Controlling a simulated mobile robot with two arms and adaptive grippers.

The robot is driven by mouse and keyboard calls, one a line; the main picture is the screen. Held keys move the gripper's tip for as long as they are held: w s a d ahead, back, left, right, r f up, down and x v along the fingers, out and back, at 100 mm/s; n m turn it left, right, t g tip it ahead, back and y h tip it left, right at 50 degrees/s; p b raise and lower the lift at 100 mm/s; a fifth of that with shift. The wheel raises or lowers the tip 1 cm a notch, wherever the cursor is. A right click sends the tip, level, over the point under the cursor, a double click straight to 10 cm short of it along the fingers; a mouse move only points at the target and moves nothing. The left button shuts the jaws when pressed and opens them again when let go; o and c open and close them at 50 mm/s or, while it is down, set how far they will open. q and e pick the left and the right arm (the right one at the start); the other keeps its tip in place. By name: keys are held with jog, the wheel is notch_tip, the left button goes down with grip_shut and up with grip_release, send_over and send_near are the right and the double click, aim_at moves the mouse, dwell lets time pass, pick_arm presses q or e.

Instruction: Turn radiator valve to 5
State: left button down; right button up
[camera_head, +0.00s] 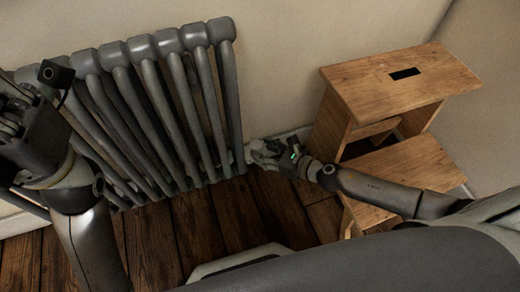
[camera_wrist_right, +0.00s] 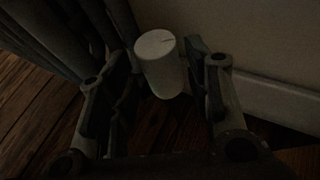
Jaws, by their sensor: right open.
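The grey ribbed radiator (camera_head: 150,105) stands against the wall in the head view. In the right wrist view, the white cylindrical radiator valve (camera_wrist_right: 158,65) shows with a thin mark on its top face. My right gripper (camera_wrist_right: 165,90) is open, with one finger on each side of the valve. Whether the fingers touch it is too dark to tell. In the head view my right gripper (camera_head: 258,153) is low at the radiator's right end, and the valve cannot be made out clearly there. My left arm's hand (camera_head: 35,125) is in front of the radiator's left part; its fingers are not clear.
A wooden step stool (camera_head: 390,85) stands to the right of the radiator, close beside my right arm. A pale baseboard (camera_wrist_right: 270,100) runs along the wall behind the valve. The dark plank floor (camera_head: 215,215) is bare in front of the radiator.

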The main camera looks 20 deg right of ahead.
jog(key=shift+x, duration=1.25)
jog(key=c, duration=0.7)
jog(key=shift+c, duration=0.2)
jog(key=o, duration=0.7)
jog(key=shift+o, duration=0.2)
jog(key=v, duration=1.2)
